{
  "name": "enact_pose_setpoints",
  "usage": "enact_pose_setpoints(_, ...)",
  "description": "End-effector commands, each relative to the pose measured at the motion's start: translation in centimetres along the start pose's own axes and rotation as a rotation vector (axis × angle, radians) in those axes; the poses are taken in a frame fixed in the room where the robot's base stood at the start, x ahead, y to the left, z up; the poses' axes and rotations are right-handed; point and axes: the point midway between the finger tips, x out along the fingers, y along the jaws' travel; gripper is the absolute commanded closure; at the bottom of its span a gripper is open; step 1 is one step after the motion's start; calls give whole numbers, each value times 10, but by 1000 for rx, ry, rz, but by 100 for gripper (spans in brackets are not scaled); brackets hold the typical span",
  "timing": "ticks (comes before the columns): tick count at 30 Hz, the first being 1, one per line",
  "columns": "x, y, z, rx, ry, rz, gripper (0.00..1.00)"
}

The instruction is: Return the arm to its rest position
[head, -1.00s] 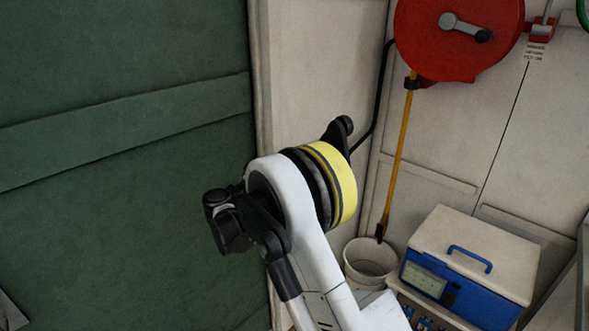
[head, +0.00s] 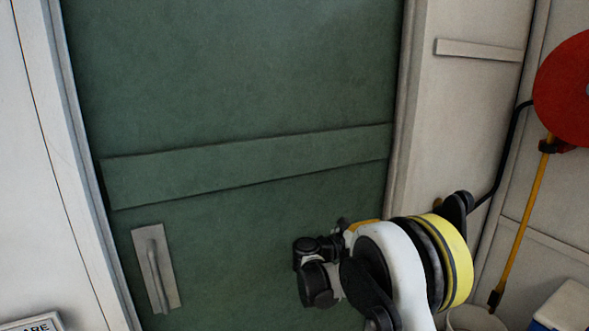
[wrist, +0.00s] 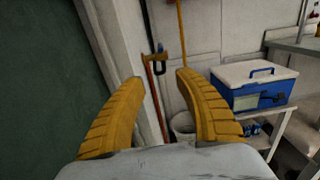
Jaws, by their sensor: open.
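My gripper (wrist: 160,108) shows in the wrist view with its two yellow ribbed fingers spread apart. Nothing is between the fingers; the wall and floor beyond show through the gap. In the head view my arm is folded up at the lower right, in front of the green door's right edge. The gripper's fingers cannot be made out in the head view.
A green door (head: 240,90) with a pull handle (head: 155,268) fills the head view's middle. A red hose reel (head: 570,90) hangs at the right. A white bucket (wrist: 183,128) and a blue-and-white box (wrist: 252,88) on a bench stand right in the wrist view.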

Motion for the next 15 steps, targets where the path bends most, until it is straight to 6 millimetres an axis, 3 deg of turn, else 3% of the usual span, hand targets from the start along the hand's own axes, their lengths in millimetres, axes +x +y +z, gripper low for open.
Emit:
enact_pose_setpoints(8, 2, 16, 85, -191, -152, 179, 60)
enact_pose_setpoints(15, -16, 28, 168, -460, -355, 368, 60)
